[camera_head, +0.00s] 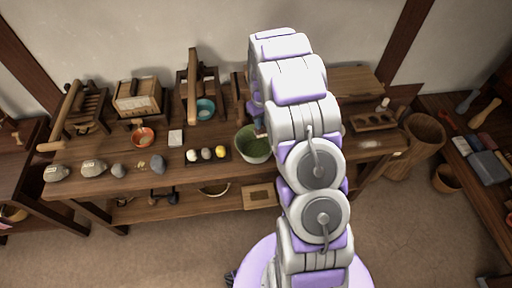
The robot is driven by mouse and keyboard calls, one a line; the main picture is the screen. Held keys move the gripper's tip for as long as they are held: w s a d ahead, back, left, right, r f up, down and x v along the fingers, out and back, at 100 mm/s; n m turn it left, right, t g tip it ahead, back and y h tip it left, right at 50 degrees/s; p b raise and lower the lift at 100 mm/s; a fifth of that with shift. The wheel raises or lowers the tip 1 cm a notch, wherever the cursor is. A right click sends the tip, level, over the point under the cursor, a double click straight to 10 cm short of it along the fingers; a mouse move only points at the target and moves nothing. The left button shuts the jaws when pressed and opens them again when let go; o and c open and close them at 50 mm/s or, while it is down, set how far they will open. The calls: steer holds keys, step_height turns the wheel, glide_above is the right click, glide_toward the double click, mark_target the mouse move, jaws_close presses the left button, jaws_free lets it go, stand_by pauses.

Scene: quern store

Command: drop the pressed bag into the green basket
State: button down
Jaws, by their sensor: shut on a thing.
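The green basket (251,148), round and open at the top, stands on the long wooden table just left of my arm. My arm covers its right side. My gripper (259,126) shows only as a small part at the arm's left edge, over the basket's mouth. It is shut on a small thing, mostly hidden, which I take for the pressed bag. I cannot tell whether the bag touches the basket.
On the table (115,184) left of the basket are a tray of small balls (206,155), an orange bowl (143,136), a teal bowl (205,109), stones (93,166) and wooden presses. Right of my arm are a wooden tray (374,121) and a tall basket (421,140).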

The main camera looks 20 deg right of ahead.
mark_target(261, 131)
steer(key=shift+a+f, duration=0.1)
steer(key=shift+f, duration=0.3)
step_height(261, 131, down, 4)
steer(key=shift+r+b, duration=0.15)
steer(key=shift+b, duration=0.85)
steer(key=shift+f, duration=0.65)
steer(key=c, duration=0.9)
jaws_free()
steer(key=shift+r, duration=0.1)
step_height(261, 131, up, 17)
steer(key=p, duration=0.3)
steer(key=shift+r, duration=0.15)
